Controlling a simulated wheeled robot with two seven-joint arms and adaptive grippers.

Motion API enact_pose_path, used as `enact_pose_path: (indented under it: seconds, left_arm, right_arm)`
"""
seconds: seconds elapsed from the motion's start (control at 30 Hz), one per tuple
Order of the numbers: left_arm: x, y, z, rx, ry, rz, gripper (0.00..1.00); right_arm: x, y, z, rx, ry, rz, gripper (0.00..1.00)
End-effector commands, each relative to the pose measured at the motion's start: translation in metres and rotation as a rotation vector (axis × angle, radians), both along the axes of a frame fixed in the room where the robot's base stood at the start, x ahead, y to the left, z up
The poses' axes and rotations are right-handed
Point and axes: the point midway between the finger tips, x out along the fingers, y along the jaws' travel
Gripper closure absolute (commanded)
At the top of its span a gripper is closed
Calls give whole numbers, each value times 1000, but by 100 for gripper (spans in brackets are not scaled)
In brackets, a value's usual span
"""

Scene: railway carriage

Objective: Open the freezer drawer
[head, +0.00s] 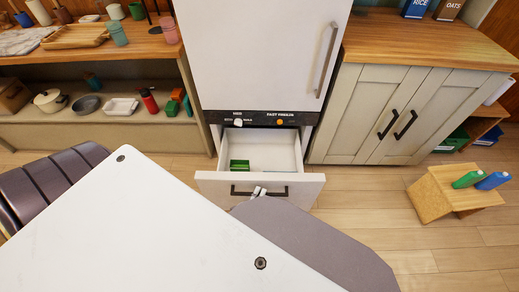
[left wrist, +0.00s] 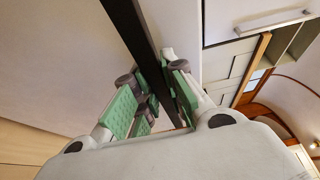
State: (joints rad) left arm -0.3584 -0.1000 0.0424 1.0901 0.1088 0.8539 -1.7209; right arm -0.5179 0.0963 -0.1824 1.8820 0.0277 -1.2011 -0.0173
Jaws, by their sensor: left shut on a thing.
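The freezer drawer (head: 213,179) is at the bottom of a white fridge-freezer, below a dark control strip. It stands pulled out, and its inside shows from above with a small green box (head: 239,165) in it. Its dark bar handle (head: 298,190) runs across the front. My left gripper (head: 259,191) is at the middle of that handle, its lower part hidden by my arm. In the left wrist view the gripper (left wrist: 165,92) has its green pads on either side of the dark handle bar (left wrist: 137,35), shut on it. My right gripper is not in view.
The upper fridge door (head: 265,60) is shut. A cabinet (head: 380,110) with dark handles stands at the right, open shelves (head: 120,130) at the left. Floor between drawer and stool is clear.

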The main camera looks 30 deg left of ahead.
Motion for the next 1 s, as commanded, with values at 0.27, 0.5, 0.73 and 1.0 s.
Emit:
enact_pose_path:
  seconds: [0.27, 0.5, 0.73, 1.0]
  left_arm:
    - [0, -1, -1, 0, 3, -1, 73]
    - [0, 0, 0, 0, 1, 0, 65]
    - [-1, 0, 0, 0, 1, 0, 65]
    - [-15, -2, -1, 0, 2, 0, 65]
  right_arm:
    - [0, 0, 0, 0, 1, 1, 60]
    - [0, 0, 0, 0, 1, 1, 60]
    - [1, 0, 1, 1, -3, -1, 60]
    - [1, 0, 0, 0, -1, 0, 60]
